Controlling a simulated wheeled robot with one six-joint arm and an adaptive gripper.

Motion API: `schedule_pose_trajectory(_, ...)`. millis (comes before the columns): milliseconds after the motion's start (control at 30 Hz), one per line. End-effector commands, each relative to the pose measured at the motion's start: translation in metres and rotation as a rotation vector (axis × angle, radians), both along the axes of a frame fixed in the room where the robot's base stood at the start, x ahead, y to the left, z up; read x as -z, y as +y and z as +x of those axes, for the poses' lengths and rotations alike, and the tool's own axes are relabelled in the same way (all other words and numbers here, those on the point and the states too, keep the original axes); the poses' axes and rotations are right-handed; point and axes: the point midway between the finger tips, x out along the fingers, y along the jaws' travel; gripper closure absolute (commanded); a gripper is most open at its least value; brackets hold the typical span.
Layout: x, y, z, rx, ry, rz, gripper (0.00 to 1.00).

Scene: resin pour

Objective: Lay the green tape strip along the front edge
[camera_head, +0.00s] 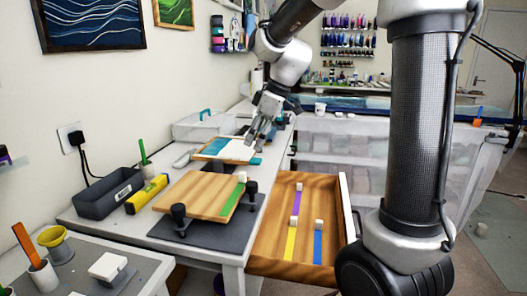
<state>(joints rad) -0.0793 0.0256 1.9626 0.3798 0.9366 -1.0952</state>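The green tape strip (231,202) lies on the wooden board (193,193), along its right-hand edge. A small white block (242,177) sits at the strip's far end. The board rests raised over a dark mat (205,234), with black knobbed clamps (180,213) at its corners. My gripper (256,142) is beyond the board, above the far part of the bench, apart from the strip. Its fingers point down and look parted, with nothing seen between them. How closely the strip follows the edge is hard to tell at this size.
An open wooden drawer (268,243) at right holds purple (297,203), yellow (290,243) and blue (317,247) strips with white blocks. A blue-and-white panel (214,147) lies beneath my gripper. A dark bin (109,193) and yellow level (147,194) stand left of the board.

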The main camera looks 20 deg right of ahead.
Motion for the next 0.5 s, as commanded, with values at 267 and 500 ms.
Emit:
schedule_pose_trajectory(267, -0.017, -0.016, -0.033, 0.107, 0.01, -0.01, 0.63)
schedule_pose_trajectory(500, -0.031, -0.068, -0.151, 0.527, 0.036, -0.029, 0.63)
